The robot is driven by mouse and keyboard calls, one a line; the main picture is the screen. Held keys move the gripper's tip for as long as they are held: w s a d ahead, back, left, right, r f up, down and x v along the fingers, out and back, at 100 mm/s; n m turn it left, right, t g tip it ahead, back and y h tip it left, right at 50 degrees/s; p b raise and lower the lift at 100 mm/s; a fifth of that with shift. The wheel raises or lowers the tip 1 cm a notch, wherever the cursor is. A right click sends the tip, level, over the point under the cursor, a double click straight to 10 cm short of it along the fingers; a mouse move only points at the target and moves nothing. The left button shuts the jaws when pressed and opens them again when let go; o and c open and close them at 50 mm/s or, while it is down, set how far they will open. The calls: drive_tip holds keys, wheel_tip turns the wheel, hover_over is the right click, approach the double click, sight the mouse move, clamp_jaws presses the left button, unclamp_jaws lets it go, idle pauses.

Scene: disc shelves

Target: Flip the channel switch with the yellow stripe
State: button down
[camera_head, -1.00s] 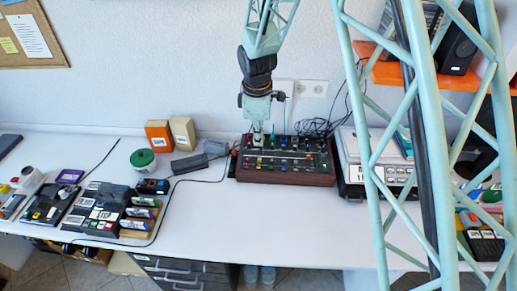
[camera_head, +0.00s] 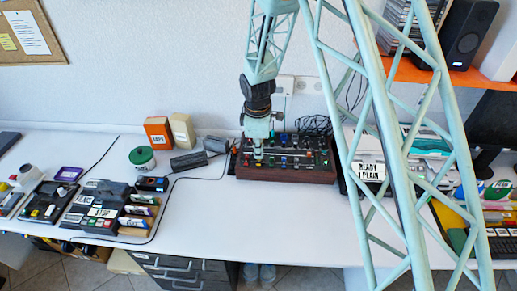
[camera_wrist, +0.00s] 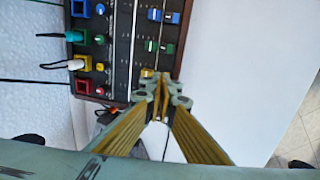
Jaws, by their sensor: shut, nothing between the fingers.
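The dark mixing console with wooden sides (camera_head: 285,174) stands against the wall at the middle of the table. My gripper (camera_head: 258,156) points down at the left part of its panel, with the fingers together and empty. In the wrist view, my gripper's fingertips (camera_wrist: 162,76) are at the end of a row of coloured switches. A yellow-marked switch (camera_wrist: 147,73) is right beside the fingertips, partly hidden by them. Green-marked (camera_wrist: 150,45) and blue-marked (camera_wrist: 154,14) switches lie farther along. I cannot tell whether the fingers touch the yellow-marked switch.
Coloured knobs (camera_wrist: 100,67) and plugged cables (camera_wrist: 62,65) line the console's wall side. Left of the console are a grey adapter (camera_head: 188,162) and a green-lidded jar (camera_head: 142,158). A printer-like device (camera_head: 368,171) stands to the right.

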sight(259, 162)
drive_tip(key=shift+w+f, duration=0.15)
drive_tip(key=shift+f, duration=0.75)
drive_tip(key=shift+w+f, duration=0.1)
drive_tip(key=shift+f, duration=0.8)
drive_tip(key=shift+w+p, duration=0.1)
drive_tip(key=shift+p, duration=0.25)
